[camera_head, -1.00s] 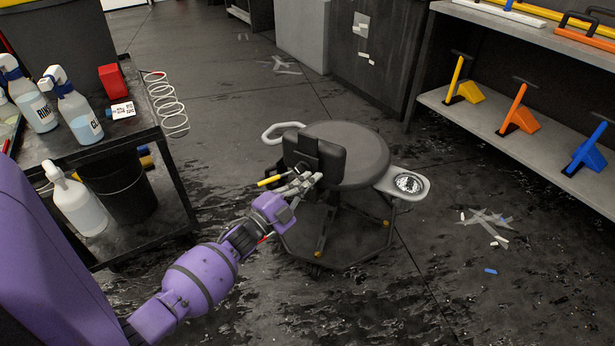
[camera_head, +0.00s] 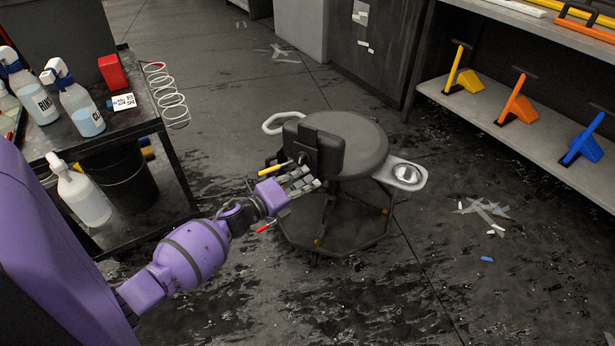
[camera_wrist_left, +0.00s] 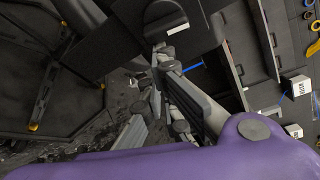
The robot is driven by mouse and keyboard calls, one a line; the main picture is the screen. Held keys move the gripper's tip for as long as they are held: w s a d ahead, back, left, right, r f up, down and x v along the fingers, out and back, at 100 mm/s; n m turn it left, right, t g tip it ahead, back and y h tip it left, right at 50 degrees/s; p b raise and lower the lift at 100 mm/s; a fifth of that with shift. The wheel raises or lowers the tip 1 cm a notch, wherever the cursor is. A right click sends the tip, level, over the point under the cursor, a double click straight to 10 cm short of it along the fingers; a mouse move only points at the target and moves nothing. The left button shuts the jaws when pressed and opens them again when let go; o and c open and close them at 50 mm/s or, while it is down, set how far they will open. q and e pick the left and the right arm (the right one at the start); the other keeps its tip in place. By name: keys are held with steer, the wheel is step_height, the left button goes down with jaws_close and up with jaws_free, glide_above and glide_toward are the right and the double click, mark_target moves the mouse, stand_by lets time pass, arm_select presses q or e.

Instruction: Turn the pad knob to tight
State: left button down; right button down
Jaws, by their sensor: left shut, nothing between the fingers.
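The rolling stool (camera_head: 352,140) stands in the middle of the head view, its black pad (camera_head: 325,152) upright at the near side of the round seat. A dark knob (camera_head: 301,158) shows on the near face of the pad. In the left wrist view a round dark knob (camera_wrist_left: 164,17) with a short white mark sits at the top, beyond the fingers; I cannot read its setting. My left gripper (camera_head: 312,186) is shut and empty just below the pad and appears clear of the knob. Its fingers also show in the wrist view (camera_wrist_left: 165,85). My right gripper is out of view.
A yellow-handled tool (camera_head: 271,170) is at the stool's left side. A grey side tray (camera_head: 405,174) sticks out right. A cart (camera_head: 165,150) with spray bottles stands left, and a shelf (camera_head: 500,125) with colored tools right.

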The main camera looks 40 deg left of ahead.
arm_select(q)
steer(key=shift+a+f+m+g+y, duration=0.15)
steer(key=shift+a+m+g, duration=0.05)
steer(key=shift+m, duration=0.4)
steer(key=shift+a+f+m+g+y, duration=0.15)
steer(key=shift+a+m+g, duration=0.05)
steer(key=shift+m, duration=0.4)
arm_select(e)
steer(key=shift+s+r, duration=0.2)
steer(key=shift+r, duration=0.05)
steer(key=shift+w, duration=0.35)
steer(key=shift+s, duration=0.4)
arm_select(q)
steer(key=shift+f, duration=0.1)
